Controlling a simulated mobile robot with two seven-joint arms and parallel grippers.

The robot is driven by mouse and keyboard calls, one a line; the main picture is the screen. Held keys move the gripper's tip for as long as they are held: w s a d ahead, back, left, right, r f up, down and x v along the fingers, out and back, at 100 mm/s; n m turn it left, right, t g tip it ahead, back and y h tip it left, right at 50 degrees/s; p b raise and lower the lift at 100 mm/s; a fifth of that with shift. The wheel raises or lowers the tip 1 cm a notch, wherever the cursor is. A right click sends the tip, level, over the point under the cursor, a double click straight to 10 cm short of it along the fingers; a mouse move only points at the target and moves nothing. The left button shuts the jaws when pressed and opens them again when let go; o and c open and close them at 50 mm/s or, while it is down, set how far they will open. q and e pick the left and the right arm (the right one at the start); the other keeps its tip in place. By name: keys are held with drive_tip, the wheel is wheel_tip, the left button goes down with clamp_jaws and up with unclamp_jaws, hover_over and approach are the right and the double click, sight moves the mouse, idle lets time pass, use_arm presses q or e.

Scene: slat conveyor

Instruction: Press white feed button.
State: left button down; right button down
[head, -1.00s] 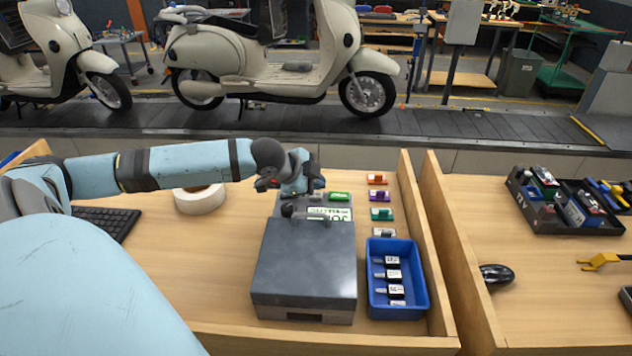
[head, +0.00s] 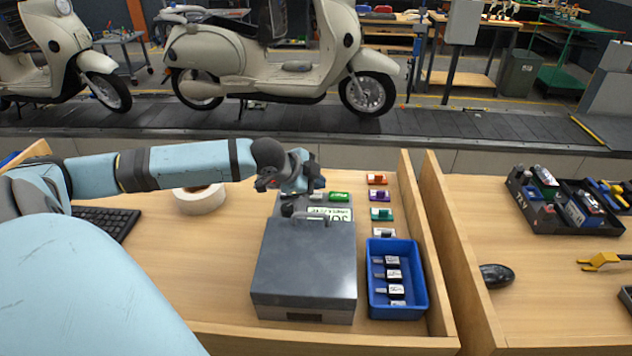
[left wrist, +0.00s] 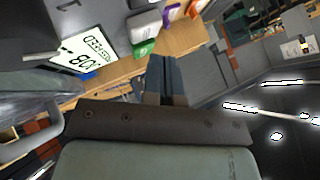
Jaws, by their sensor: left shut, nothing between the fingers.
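A grey box-like machine (head: 305,265) stands on the bench. A white button (head: 316,197) sits at its back edge, partly covered by my gripper in the head view. The white button also shows in the left wrist view (left wrist: 145,25), beside a green button (head: 339,197), which shows there too (left wrist: 143,48). My left gripper (head: 291,209) is above the machine's back part, left of the buttons; its fingers (left wrist: 165,75) are closed with nothing between them. In the wrist view the fingertips appear apart from the white button. My right gripper is not seen.
A blue bin (head: 418,305) with several labelled parts stands right of the machine. Coloured blocks (head: 380,196) line the bench behind the bin. A tape roll (head: 199,199) and keyboard (head: 108,221) lie to the left. A wooden side wall (head: 425,245) bounds the right.

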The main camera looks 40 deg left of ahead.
use_arm(q)
drive_tip(key=shift+f, duration=0.1)
drive_tip(key=shift+f, duration=0.35)
idle(0.5)
drive_tip(key=shift+f+p, duration=0.3)
drive_tip(key=shift+f, duration=0.15)
drive_tip(key=shift+r, duration=0.1)
idle(0.5)
drive_tip(key=shift+r+p, duration=0.6)
drive_tip(key=shift+p, duration=0.25)
drive_tip(key=shift+r, duration=0.2)
drive_tip(key=shift+p, duration=0.3)
